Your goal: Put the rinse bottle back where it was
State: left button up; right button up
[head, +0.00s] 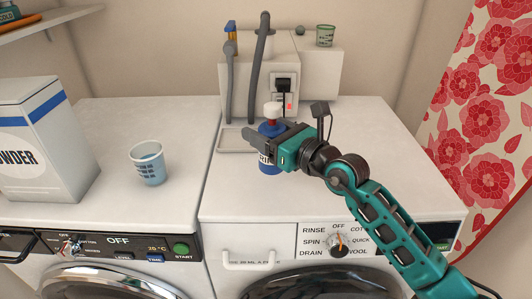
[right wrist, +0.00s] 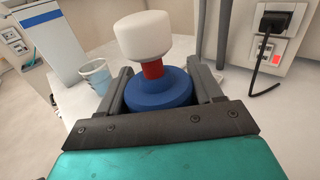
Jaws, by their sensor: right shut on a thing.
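The rinse bottle (head: 268,130) is blue with a red neck and a white cap, and it stands upright above the right machine's top. My right gripper (head: 262,141) is shut around its upper body, coming from the right. In the right wrist view the bottle's blue shoulder (right wrist: 158,90) sits between the two dark fingers (right wrist: 160,97). Part of its label shows below the gripper. I cannot tell whether its base touches the machine top. A shallow grey tray (head: 228,149) lies just behind and left of the bottle. My left gripper is not in view.
A powder box (head: 42,150) and a blue-white cup (head: 147,163) stand on the left machine. Behind the bottle are hoses (head: 261,70), a socket with a plug (head: 283,88) and a ledge with a green cup (head: 325,36). The right machine's top (head: 400,160) is clear at right.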

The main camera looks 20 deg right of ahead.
jog(key=shift+f, duration=0.35)
notch_tip(320, 180, down, 4)
jog(key=shift+r+b, duration=0.25)
jog(key=shift+b, duration=0.4)
jog(key=shift+f, duration=0.25)
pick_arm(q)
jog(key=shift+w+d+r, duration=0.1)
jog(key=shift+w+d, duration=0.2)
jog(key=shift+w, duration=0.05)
pick_arm(e)
jog(key=shift+f, duration=0.1)
jog(key=shift+f, duration=0.1)
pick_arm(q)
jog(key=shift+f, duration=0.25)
pick_arm(e)
jog(key=o, duration=1.2)
jog(key=shift+c, duration=0.2)
